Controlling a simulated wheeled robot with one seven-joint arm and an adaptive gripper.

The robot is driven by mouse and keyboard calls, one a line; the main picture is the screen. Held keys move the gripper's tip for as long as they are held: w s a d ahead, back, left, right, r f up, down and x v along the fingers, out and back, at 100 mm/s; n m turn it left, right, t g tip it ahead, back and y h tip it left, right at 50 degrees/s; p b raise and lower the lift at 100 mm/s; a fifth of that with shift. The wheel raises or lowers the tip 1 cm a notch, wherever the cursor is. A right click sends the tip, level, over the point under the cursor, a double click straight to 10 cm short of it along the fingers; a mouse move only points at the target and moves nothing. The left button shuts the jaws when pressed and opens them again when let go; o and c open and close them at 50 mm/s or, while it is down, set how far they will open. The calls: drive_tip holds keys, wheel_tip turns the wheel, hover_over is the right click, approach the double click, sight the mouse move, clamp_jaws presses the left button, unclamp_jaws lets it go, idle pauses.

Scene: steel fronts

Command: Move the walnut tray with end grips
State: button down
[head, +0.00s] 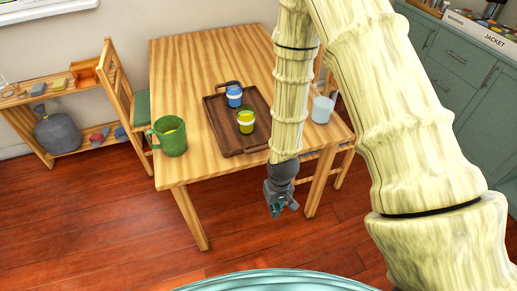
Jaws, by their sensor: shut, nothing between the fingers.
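The walnut tray (221,127) is a dark brown rectangle lying on the wooden table (190,77), with a raised end grip at its far end. A blue cup with a white band (234,95) and a green-yellow cup with a white band (246,121) stand on it. My arm covers part of the tray's right side, and the near grip is partly hidden. My gripper (278,209) hangs in front of the table's near edge, below the tabletop and apart from the tray. It is shut and empty, pointing down.
A large green mug (171,136) stands left of the tray. A pale translucent cup (322,108) stands to its right near the table edge. A wooden chair (118,88) is at the table's left. A low shelf (20,101) and green cabinets (460,75) flank the room. The front floor is clear.

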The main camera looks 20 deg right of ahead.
drive_tip(key=w+r+p, duration=0.2)
drive_tip(key=w+r, duration=0.3)
drive_tip(key=r, duration=0.5)
drive_tip(key=w+r+p, duration=0.2)
drive_tip(key=w+r, duration=0.4)
drive_tip(key=r, duration=0.3)
drive_tip(key=shift+h, duration=0.4)
drive_tip(key=shift+w+a+f+p, duration=0.1)
drive_tip(key=shift+w+f+p, duration=0.6)
drive_tip(key=shift+f, duration=0.95)
drive_tip(key=shift+w+a+f+p, duration=0.15)
drive_tip(key=shift+w+f+p, duration=0.55)
drive_tip(key=shift+f, duration=0.9)
drive_tip(key=shift+w+a+f+p, duration=0.1)
drive_tip(key=shift+w+f+p, duration=0.6)
drive_tip(key=shift+f, duration=0.95)
